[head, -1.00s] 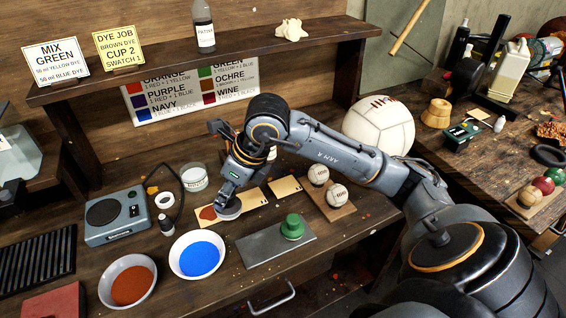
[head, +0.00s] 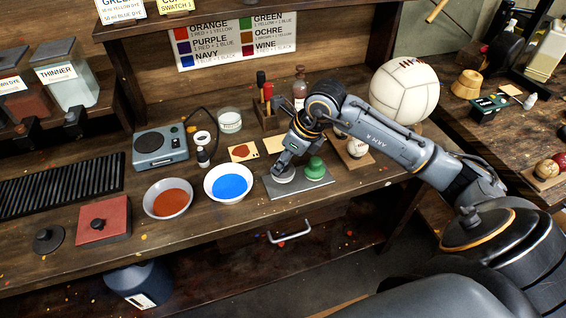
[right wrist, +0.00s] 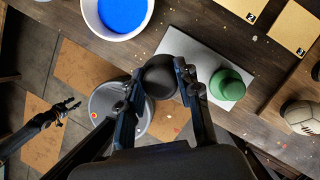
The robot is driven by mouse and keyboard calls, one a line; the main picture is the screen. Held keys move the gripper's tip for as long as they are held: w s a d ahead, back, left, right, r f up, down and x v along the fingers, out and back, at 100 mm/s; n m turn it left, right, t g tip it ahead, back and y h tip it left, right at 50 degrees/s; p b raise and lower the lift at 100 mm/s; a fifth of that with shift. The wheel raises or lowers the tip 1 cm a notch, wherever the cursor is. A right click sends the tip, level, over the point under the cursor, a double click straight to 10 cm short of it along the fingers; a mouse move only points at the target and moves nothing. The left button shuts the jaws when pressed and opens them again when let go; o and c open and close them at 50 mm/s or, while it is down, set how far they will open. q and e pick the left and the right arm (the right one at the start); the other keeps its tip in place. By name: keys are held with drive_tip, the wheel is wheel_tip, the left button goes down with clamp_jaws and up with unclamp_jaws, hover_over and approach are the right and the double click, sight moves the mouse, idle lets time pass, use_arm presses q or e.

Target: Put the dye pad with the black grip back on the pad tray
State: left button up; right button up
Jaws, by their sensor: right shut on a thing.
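The dye pad with the black grip (head: 283,177) is in my right gripper (head: 285,168), over the left half of the grey pad tray (head: 318,186). In the right wrist view my right gripper (right wrist: 163,95) is shut around the dark round pad (right wrist: 160,76), which overlaps the pad tray's (right wrist: 200,48) edge. I cannot tell whether the pad touches the tray. A green-gripped pad (head: 315,167) stands on the tray's right half, right beside my gripper. My left gripper (right wrist: 66,108) shows small at the left of the right wrist view, away from the bench; its opening is unclear.
A bowl of blue dye (head: 229,184) and a bowl of brown-red dye (head: 168,198) stand left of the tray. A swatch card (head: 243,151) lies behind. Balls on a board (head: 357,160) are to the right. The bench front near the drawer handle (head: 290,232) is clear.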

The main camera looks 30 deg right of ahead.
drive_tip(key=w+f, duration=0.1)
drive_tip(key=f, duration=0.1)
drive_tip(key=w+d+f+p, duration=0.1)
drive_tip(key=f, duration=0.1)
drive_tip(key=shift+w+d, duration=0.2)
drive_tip(key=shift+w, duration=0.15)
wheel_tip(320, 180, down, 3)
drive_tip(key=shift+w+d+r+p, duration=0.1)
drive_tip(key=shift+p, duration=0.85)
drive_tip(key=shift+f, duration=0.3)
use_arm(q)
drive_tip(key=r, duration=0.2)
drive_tip(key=s+a+r, duration=0.1)
use_arm(e)
drive_tip(key=shift+f, duration=0.1)
drive_tip(key=shift+f+b, duration=0.15)
drive_tip(key=shift+b, duration=0.2)
drive_tip(key=o, duration=1)
use_arm(q)
drive_tip(key=shift+f, duration=0.15)
